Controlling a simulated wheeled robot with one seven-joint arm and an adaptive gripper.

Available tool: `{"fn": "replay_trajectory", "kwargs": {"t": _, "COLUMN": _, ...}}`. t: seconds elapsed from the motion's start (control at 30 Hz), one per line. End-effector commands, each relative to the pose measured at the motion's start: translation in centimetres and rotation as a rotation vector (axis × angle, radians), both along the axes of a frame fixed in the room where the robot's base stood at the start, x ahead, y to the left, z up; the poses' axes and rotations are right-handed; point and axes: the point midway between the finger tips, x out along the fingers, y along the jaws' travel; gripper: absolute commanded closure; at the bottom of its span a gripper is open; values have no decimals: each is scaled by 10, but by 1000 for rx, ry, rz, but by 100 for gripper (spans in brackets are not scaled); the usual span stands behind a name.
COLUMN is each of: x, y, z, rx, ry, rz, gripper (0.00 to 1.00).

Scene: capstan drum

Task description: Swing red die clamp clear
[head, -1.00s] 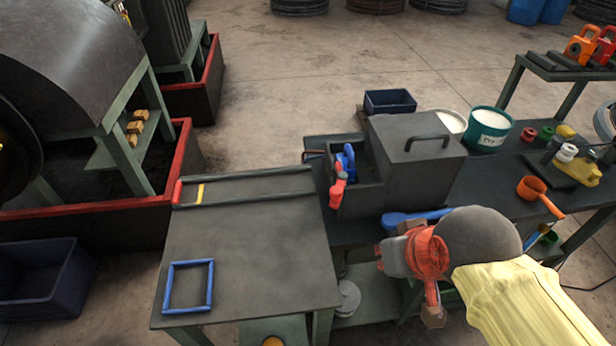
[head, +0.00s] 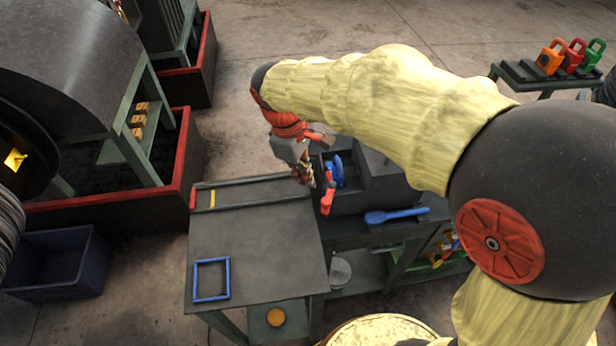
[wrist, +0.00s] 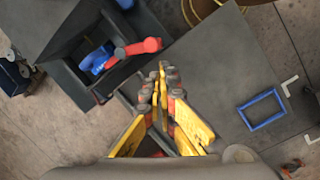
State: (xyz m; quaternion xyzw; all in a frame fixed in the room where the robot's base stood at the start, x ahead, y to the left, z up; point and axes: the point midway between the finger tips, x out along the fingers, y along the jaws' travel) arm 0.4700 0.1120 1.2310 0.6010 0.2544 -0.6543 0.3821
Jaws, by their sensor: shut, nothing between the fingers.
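The red die clamp (head: 328,190) stands at the front left of the grey die box (head: 383,185), beside a blue part (head: 337,170) inside the box opening. In the wrist view the red clamp (wrist: 140,47) reaches out over the box edge from the blue part (wrist: 97,60). My gripper (head: 306,180) is just left of the clamp in the head view, pointing down over the edge between table and box. In the wrist view my gripper (wrist: 161,75) is shut and empty, its fingertips together beside the clamp's red end. I cannot tell whether they touch it.
A grey table (head: 258,250) with a blue square frame (head: 212,279) adjoins the box on the left. A blue spanner-like tool (head: 396,215) lies in front of the box. Red-edged troughs (head: 186,150) stand far left.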

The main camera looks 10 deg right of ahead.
Motion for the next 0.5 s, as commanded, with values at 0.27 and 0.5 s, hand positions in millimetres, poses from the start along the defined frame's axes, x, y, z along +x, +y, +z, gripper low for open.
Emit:
{"fn": "replay_trajectory", "kwargs": {"t": 0.27, "x": 32, "y": 52, "z": -1, "rx": -117, "ry": 162, "rz": 262, "gripper": 100}}
{"fn": "replay_trajectory", "kwargs": {"t": 0.5, "x": 38, "y": 67, "z": -11, "rx": -154, "ry": 213, "rz": 346, "gripper": 100}}
